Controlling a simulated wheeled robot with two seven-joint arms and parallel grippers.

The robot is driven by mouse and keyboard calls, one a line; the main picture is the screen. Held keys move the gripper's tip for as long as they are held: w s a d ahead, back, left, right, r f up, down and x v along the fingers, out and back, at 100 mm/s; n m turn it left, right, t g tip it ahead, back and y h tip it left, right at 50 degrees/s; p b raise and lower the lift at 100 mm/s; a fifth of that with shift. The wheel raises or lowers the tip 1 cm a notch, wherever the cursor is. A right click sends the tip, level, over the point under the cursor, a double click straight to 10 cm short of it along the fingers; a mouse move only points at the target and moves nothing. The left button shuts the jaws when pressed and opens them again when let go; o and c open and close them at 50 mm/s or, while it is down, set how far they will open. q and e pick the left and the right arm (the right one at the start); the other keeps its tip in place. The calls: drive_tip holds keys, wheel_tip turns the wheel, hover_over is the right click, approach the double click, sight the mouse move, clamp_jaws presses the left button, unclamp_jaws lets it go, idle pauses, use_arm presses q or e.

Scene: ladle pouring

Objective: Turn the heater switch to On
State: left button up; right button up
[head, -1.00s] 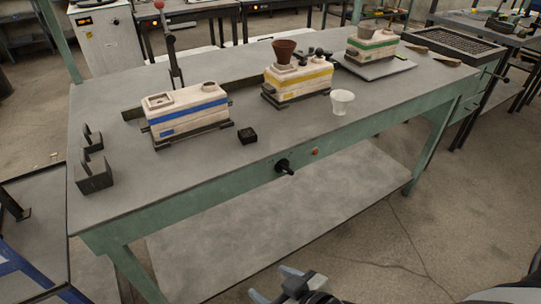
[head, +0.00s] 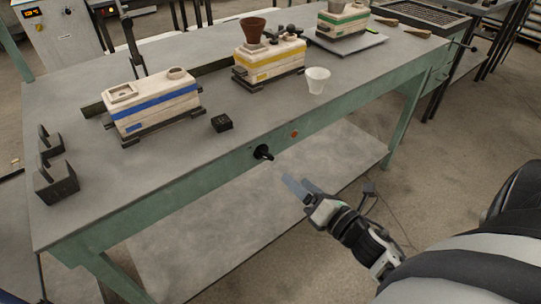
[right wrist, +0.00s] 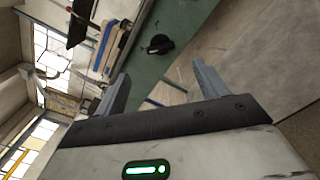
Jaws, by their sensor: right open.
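The heater switch (head: 263,153) is a black knob on the green front apron of the workbench. It also shows in the right wrist view (right wrist: 159,44), ahead of my fingers and between their lines. My right gripper (head: 298,189) is open and empty, just in front of the bench, below and to the right of the knob. It does not touch the knob. In the right wrist view its two grey fingers (right wrist: 160,88) are spread apart. I cannot read any On or Off marking. My left gripper is not in view.
The workbench (head: 90,185) carries blue-, yellow- and green-banded moulds (head: 155,104), a white cup (head: 317,79) and a small black block (head: 222,124). An orange button (head: 294,133) sits right of the knob. A lower shelf (head: 215,220) lies under the bench. The floor in front is free.

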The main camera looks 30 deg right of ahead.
sight(269, 156)
drive_tip(key=w, duration=0.7)
drive_tip(key=w+a, duration=0.1)
drive_tip(key=w, duration=0.3)
drive_tip(key=shift+w+p, duration=0.2)
drive_tip(key=shift+p, duration=0.2)
drive_tip(key=c, duration=1)
